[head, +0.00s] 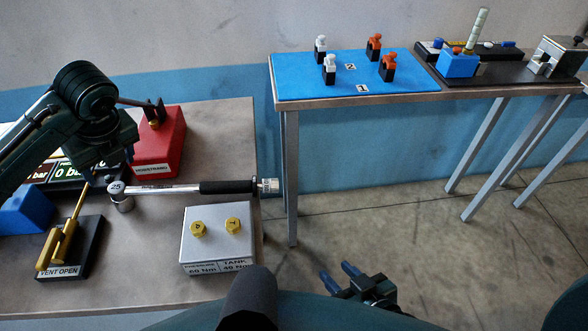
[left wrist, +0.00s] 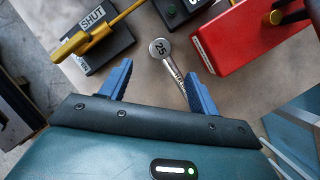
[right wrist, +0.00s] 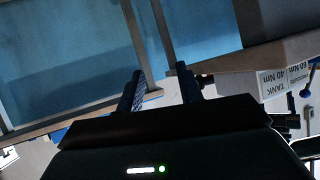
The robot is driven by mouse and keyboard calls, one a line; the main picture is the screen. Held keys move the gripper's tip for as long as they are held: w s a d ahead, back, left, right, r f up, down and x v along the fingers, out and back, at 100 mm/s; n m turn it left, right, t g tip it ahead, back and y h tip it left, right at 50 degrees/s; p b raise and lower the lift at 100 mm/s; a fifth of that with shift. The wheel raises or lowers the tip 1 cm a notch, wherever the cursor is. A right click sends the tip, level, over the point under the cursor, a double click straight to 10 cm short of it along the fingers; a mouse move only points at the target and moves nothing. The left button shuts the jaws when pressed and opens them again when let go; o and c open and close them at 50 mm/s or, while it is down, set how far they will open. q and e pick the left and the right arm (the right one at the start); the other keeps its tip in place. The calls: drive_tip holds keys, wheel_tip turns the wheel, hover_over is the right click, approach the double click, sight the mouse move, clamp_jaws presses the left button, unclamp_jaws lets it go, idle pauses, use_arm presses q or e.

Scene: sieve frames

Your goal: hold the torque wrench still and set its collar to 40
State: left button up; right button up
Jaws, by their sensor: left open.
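The torque wrench (head: 160,189) lies on the left table. Its round head (head: 118,197), marked 25, is at the left, and its black handle (head: 225,187) points right. The pale collar (head: 269,186) at the handle's end reaches past the table's right edge; its marks are too small to read. My left gripper (head: 108,168) is open and empty above the head end. In the left wrist view the wrench head (left wrist: 162,48) shows just beyond the fingertips, with the shaft partly hidden by one finger. My right gripper (head: 338,274) is open and empty, low and right of the table.
A grey block (head: 215,252) with two gold hex fittings, labelled 60 Nm and 40 Nm, stands in front of the handle. A red block (head: 160,150) stands behind the wrench, a yellow-levered valve (head: 60,245) at left. A second table with a blue mat (head: 300,75) stands back right.

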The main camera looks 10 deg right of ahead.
sight(117, 187)
drive_tip(key=w+a+f+t+y, duration=0.1)
drive_tip(key=w+a+y, duration=0.3)
drive_tip(key=w, duration=0.5)
drive_tip(key=w+a+f+t+y, duration=0.1)
drive_tip(key=w+a+t+y, duration=0.15)
drive_tip(key=w+y, duration=0.45)
use_arm(q)
drive_tip(key=x, duration=1.2)
drive_tip(key=shift+w, duration=0.1)
use_arm(e)
drive_tip(key=w+d+r+n+g+y, duration=0.1)
drive_tip(key=w+d+r+g, duration=0.1)
drive_tip(key=g, duration=0.5)
drive_tip(key=w+d+r+n+g+y, duration=0.1)
drive_tip(key=w+d+r+g+y, duration=0.1)
drive_tip(key=d+g, duration=0.3)
drive_tip(key=r+g, duration=0.1)
drive_tip(key=g, duration=0.2)
drive_tip(key=shift+w+d+r+n+y, duration=0.25)
drive_tip(key=shift+r+n+y, duration=0.05)
drive_tip(key=shift+n, duration=0.1)
use_arm(q)
drive_tip(key=shift+d, duration=0.1)
clamp_jaws()
